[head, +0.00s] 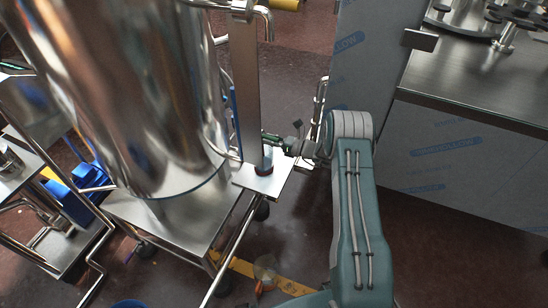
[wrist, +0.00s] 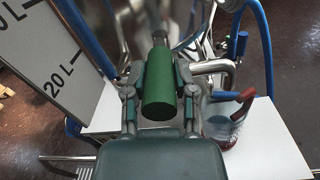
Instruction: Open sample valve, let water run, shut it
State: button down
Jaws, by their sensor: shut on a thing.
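The sample valve's green handle (wrist: 160,92) is a thick cylinder, seen nearly end-on in the wrist view. My gripper (wrist: 160,76) is shut on it, one finger on each side. A metal stem or pipe (wrist: 157,22) runs beyond the handle toward the vessel. In the head view my gripper (head: 287,144) reaches in from the right, beside the upright steel post. A clear cup (wrist: 222,131) with a red handle stands on a pale plate (wrist: 265,150), right of the green handle. I cannot see any running water; the valve's outlet is not clear.
A large steel vessel (head: 125,90) stands on a wheeled frame at left. A level board (wrist: 45,60) marked 20 L is at the left in the wrist view. A blue hose (wrist: 266,45) curves at right. A steel bench (head: 480,85) bounds the right.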

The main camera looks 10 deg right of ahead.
jog(key=shift+s+a+f, duration=0.1)
jog(key=shift+a+f, duration=0.1)
jog(key=shift+d, duration=0.1)
jog(key=shift+c, duration=2.2)
grip_release()
jog(key=shift+r, duration=0.1)
jog(key=v, duration=1.1)
jog(key=shift+s+d, duration=0.25)
jog(key=shift+s, duration=0.05)
